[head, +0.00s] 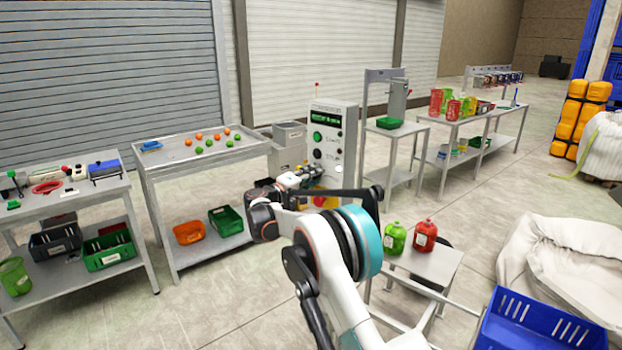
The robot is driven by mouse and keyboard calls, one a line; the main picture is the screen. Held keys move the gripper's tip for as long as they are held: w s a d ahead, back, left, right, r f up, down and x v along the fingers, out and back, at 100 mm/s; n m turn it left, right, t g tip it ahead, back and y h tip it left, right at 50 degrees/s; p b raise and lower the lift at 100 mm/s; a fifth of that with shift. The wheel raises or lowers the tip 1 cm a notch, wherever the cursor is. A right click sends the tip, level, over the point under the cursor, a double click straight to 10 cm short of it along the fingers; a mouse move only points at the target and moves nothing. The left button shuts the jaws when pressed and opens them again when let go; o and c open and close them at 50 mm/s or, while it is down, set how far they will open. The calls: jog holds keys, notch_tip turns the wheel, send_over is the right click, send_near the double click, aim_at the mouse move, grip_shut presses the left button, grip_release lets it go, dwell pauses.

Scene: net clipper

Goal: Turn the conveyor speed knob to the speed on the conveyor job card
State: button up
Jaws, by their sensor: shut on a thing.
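The grey control cabinet (347,118) stands in the middle, with a dark display of green text (325,119), green round buttons and a red light on top. My gripper (318,171) is at the front of the cabinet, low on its left side. It is shut on what appears to be the conveyor speed knob; the fingers hide the knob, and its setting cannot be read. A red and yellow part (326,202) of the cabinet shows just below the gripper. I cannot make out the conveyor job card or its writing.
A table with orange and green fruit (165,165) stands left of the cabinet. A grey bin (289,135) is beside the cabinet. A small table with a green jug (395,238) and a red jug (425,236) stands right of my arm.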

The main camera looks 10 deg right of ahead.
jog(key=shift+a+n, duration=0.1)
jog(key=shift+n, duration=4.1)
jog(key=o, duration=1)
jog(key=shift+o, duration=0.2)
jog(key=v, duration=1.2)
jog(key=shift+f, duration=0.1)
